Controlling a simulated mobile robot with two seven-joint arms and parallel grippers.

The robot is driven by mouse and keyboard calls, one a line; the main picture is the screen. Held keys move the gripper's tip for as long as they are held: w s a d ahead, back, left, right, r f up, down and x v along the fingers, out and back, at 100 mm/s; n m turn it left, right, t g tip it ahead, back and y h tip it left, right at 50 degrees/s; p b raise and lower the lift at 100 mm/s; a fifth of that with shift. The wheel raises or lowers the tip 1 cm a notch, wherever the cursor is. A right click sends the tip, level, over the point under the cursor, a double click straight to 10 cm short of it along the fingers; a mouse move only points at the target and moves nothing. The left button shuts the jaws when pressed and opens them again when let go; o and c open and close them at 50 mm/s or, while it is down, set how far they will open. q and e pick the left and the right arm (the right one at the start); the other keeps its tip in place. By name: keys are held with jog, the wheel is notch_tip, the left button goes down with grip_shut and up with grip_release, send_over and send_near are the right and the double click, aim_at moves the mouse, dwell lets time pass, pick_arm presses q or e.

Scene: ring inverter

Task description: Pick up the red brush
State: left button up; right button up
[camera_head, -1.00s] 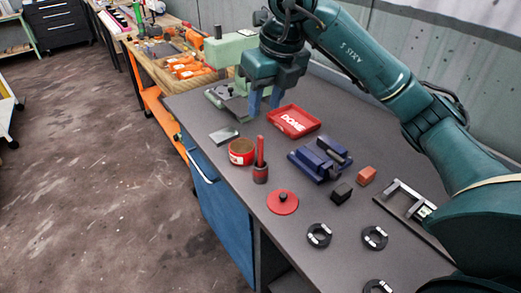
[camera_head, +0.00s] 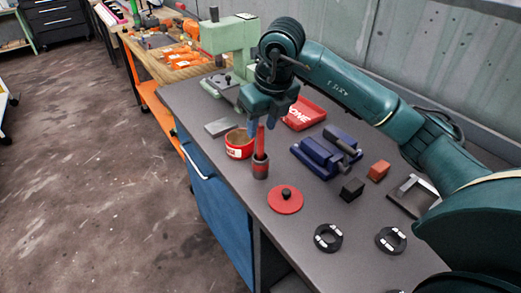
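The red brush (camera_head: 260,141) stands upright, its red handle rising from a dark cup with a red band (camera_head: 260,167) near the table's left edge. My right gripper (camera_head: 257,124) is above the cup, pointing down. Its two blue fingers are apart, one on each side of the handle's top in the picture. I cannot tell whether they touch the handle or how their depth compares with it. The lower end of the brush is hidden in the cup. My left gripper is not in view.
A red tin (camera_head: 239,146) stands just left of the cup, and a red lid with a black knob (camera_head: 286,199) lies in front. A red tray (camera_head: 303,114) and a blue vise (camera_head: 325,154) are to the right. Black rings (camera_head: 328,238) lie nearer.

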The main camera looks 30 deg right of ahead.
aim_at(258, 140)
jog(key=x, duration=0.4)
jog(key=shift+w+f+p, duration=0.15)
jog(key=shift+f+p, duration=0.15)
jog(key=shift+f, duration=0.1)
grip_shut()
